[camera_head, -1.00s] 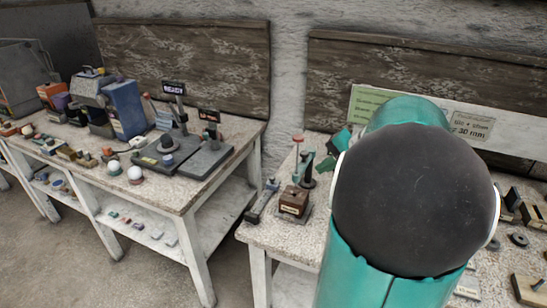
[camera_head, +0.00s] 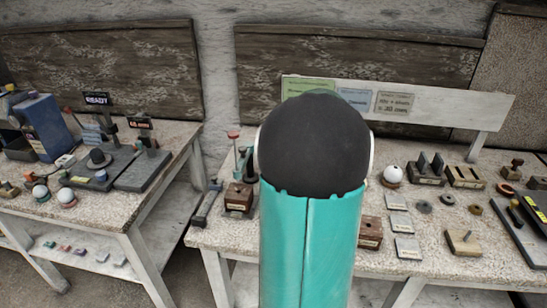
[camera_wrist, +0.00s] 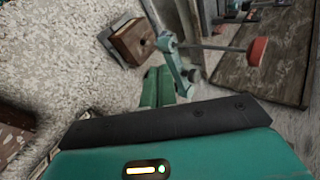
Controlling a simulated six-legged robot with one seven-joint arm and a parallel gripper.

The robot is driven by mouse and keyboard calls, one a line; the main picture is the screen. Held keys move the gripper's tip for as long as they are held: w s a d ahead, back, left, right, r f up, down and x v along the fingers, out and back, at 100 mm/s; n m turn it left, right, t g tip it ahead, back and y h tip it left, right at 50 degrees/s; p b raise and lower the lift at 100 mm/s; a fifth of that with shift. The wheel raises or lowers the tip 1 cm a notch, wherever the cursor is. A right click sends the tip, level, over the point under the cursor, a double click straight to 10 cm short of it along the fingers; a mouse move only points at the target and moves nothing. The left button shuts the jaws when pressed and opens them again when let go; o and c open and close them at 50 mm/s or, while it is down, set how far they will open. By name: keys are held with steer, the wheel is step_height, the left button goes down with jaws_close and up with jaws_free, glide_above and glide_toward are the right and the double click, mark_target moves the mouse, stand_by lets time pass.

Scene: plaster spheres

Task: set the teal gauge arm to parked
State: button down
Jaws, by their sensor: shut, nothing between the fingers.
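The teal gauge arm (camera_wrist: 176,62) shows in the wrist view, with a thin rod running right to a red knob (camera_wrist: 257,52). The red knob also shows in the head view (camera_head: 233,135), at the left end of the near bench. My gripper (camera_wrist: 159,72) is shut and empty, its two teal fingers together just left of the gauge arm. I cannot tell whether they touch it. In the head view my own arm hides my gripper and part of the gauge. Its setting cannot be read.
A brown wooden block (camera_head: 239,197) sits by the gauge; it also shows in the wrist view (camera_wrist: 132,41). Right of my arm are a white sphere (camera_head: 392,173), grey plates (camera_head: 407,248) and other small parts. A second bench (camera_head: 115,205) stands left, across a gap.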

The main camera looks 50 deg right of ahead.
mark_target(237, 168)
steer(key=w, duration=0.1)
steer(key=w+a+f, duration=0.1)
steer(key=w, duration=0.1)
steer(key=w+f, duration=0.1)
steer(key=w, duration=0.1)
steer(key=shift+w+a+f, duration=0.1)
steer(key=shift+a+f, duration=0.05)
steer(key=shift+f, duration=0.05)
steer(key=shift+w, duration=0.55)
steer(key=shift+a, duration=0.1)
steer(key=shift+w+a, duration=0.1)
steer(key=w+m+h, duration=0.5)
steer(key=w+m, duration=0.1)
steer(key=w, duration=1.4)
